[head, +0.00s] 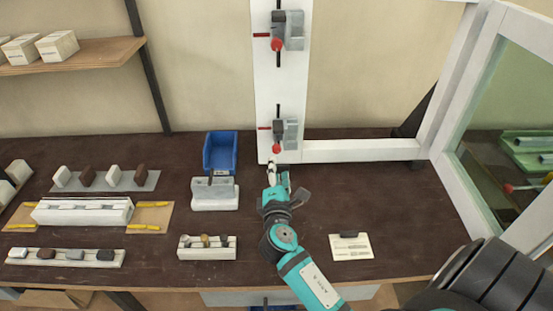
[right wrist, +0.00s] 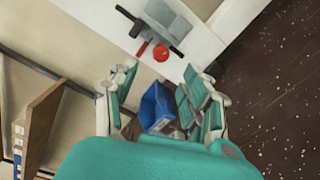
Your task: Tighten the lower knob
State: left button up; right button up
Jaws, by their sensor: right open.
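The lower knob (head: 276,148) is red and round, at the bottom of the lower grey clamp (head: 290,132) on the white upright profile (head: 266,90). In the right wrist view the red knob (right wrist: 160,53) shows beyond my fingertips, with the clamp (right wrist: 168,24) behind it. A similar upper clamp (head: 292,30) with its own red knob (head: 277,44) sits higher up. My right gripper (head: 277,168) is just below the lower knob; in the right wrist view its fingers (right wrist: 160,76) are spread and empty, apart from the knob. My left gripper is not in view.
A blue bin (head: 221,170) and a grey-white block fixture (head: 213,203) stand left of my right gripper. A white horizontal profile (head: 360,151) runs right to a framed glass panel (head: 510,110). A label card (head: 350,252) lies right of my arm on clear dark bench.

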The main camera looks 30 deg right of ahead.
jog(key=shift+v, duration=1.8)
